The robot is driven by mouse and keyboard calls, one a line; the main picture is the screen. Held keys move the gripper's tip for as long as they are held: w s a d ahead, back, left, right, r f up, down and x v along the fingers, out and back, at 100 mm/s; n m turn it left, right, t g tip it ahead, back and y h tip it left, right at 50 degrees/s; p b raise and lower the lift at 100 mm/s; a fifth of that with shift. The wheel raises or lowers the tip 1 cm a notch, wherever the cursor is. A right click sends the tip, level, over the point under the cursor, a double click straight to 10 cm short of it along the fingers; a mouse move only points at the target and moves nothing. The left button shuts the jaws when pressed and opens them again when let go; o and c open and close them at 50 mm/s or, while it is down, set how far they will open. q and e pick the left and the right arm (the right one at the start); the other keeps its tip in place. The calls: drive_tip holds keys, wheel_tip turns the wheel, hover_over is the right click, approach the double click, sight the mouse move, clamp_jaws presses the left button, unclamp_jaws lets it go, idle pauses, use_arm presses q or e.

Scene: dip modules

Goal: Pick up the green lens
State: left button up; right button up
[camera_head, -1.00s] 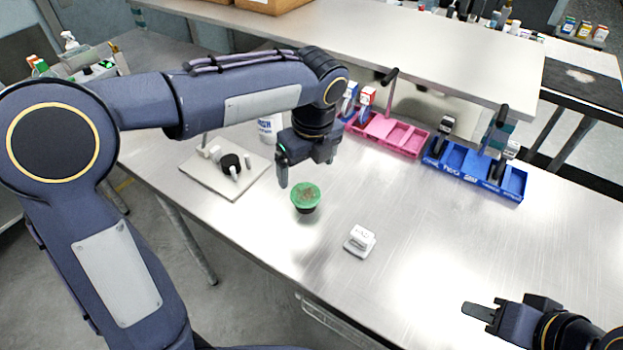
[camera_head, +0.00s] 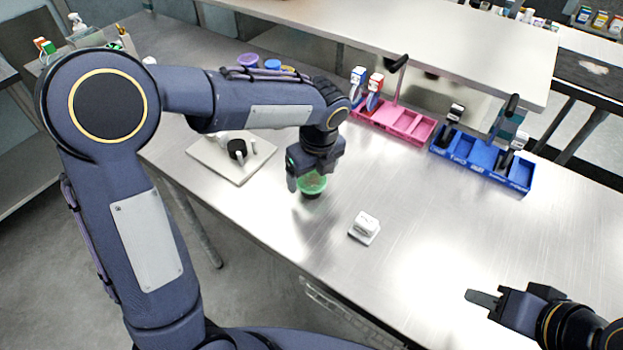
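The green lens (camera_head: 313,186) is a small round piece with a green top and a dark underside, on the metal table. My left gripper (camera_head: 305,183) is lowered over it, pointing down, with one finger showing at the lens's left side. The gripper body hides part of the lens, and I cannot tell whether the fingers touch it. My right gripper (camera_head: 483,303) is at the lower right, over the table's front area, far from the lens. Its finger spacing is not clear from this angle.
A white block on a base (camera_head: 365,228) stands right of the lens. A pale board with a black knob (camera_head: 225,165) lies to the left. A pink tray (camera_head: 418,128) and a blue tray (camera_head: 519,178) stand behind. The table's right middle is clear.

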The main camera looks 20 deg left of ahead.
use_arm(q)
drive_tip(key=c, duration=0.8)
drive_tip(key=shift+r, duration=0.1)
